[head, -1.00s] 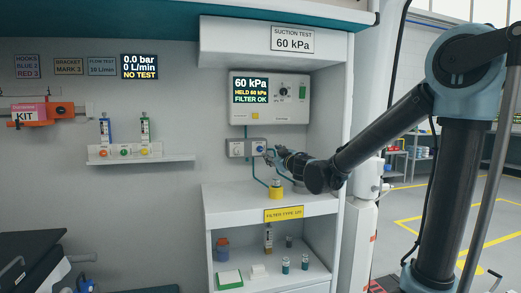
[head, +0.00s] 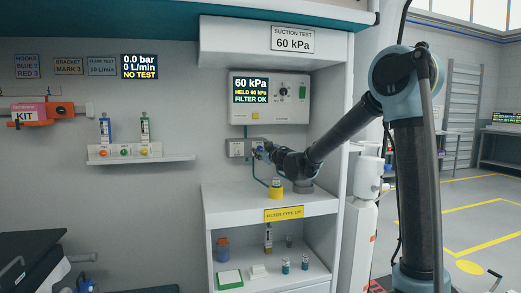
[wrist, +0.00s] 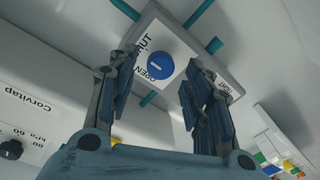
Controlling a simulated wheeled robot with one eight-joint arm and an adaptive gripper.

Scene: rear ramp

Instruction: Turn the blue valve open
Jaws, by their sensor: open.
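The blue valve is a round blue knob (wrist: 158,66) with a short white bar, on a grey plate (wrist: 176,48). The plate carries the words SHUT and OPEN beside the knob. I cannot tell which word the bar points at. My gripper (wrist: 160,80) is open, its two dark fingers to the left and right of the knob, with nothing between them. I cannot tell whether they touch it. In the head view, my gripper (head: 263,152) is at the right end of the grey valve block (head: 237,148) and partly hides it.
The suction unit (head: 268,113) is above the valve block and reads 60 kPa, HELD 60 kPa, FILTER OK. Teal tubes run from the block. A yellow-banded jar (head: 276,189) stands on the shelf (head: 235,201) below my gripper. A side wall closes the niche on the right.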

